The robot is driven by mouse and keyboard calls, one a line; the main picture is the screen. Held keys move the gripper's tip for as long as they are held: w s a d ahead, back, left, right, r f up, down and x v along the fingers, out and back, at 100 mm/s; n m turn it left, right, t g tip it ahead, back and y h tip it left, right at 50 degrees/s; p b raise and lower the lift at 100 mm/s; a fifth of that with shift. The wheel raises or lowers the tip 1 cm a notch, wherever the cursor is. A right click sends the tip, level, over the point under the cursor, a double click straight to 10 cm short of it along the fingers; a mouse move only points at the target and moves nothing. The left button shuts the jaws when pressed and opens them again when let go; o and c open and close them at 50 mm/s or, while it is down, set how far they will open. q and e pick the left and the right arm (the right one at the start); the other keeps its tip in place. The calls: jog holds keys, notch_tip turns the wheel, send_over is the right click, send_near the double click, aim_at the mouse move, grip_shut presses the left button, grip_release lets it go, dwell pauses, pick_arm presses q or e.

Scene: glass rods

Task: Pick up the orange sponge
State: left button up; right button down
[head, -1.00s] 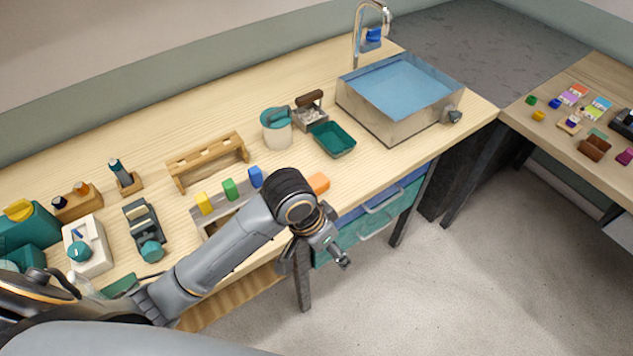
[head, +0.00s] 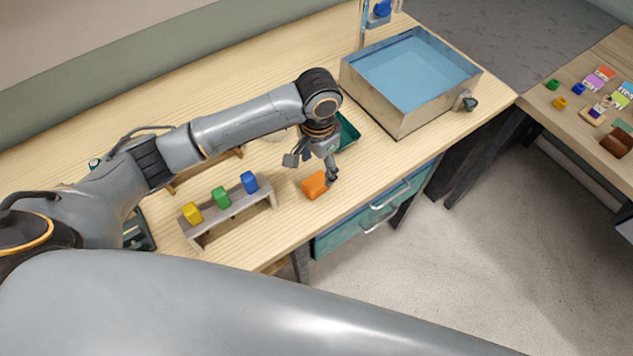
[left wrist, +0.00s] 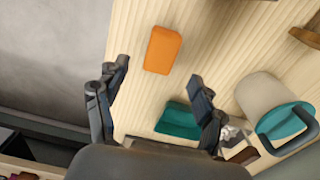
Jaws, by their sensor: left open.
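The orange sponge (head: 315,185) lies on the wooden counter near its front edge, right of the small rack with coloured blocks. In the left wrist view the sponge (left wrist: 162,50) is whole and uncovered, beyond the fingertips and between their lines. My left gripper (head: 312,173) is open and empty, above and just behind the sponge, with its fingers spread. Its two fingers also show in the left wrist view (left wrist: 159,72). I cannot tell the exact height of the fingertips over the sponge. My right gripper is not in view.
A grey rack (head: 232,207) with yellow, green and blue blocks stands left of the sponge. A teal tray (head: 347,131) sits partly behind my gripper. A basin of water (head: 388,108) stands at the back right. Drawers (head: 345,236) are below the counter edge.

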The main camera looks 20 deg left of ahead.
aim_at(316, 181)
pick_arm(q)
jog(key=shift+w+a+f, duration=0.1)
jog(key=shift+w+f, duration=0.1)
jog(key=shift+f, duration=0.35)
jog(key=shift+w+a+f, duration=0.1)
jog(key=shift+w+f, duration=0.05)
jog(key=shift+f, duration=0.4)
jog(key=shift+s+d+f+p, duration=0.1)
jog(key=shift+s+f+p, duration=0.1)
jog(key=shift+f+p, duration=0.3)
jog(key=shift+s+f+p, duration=0.2)
jog(key=shift+f+p, duration=0.1)
jog(key=shift+f, duration=0.4)
notch_tip(316, 181, down, 2)
jog(key=shift+s+f, duration=0.1)
jog(key=shift+f, duration=0.35)
jog(key=c, duration=0.9)
jog(key=shift+c, duration=0.7)
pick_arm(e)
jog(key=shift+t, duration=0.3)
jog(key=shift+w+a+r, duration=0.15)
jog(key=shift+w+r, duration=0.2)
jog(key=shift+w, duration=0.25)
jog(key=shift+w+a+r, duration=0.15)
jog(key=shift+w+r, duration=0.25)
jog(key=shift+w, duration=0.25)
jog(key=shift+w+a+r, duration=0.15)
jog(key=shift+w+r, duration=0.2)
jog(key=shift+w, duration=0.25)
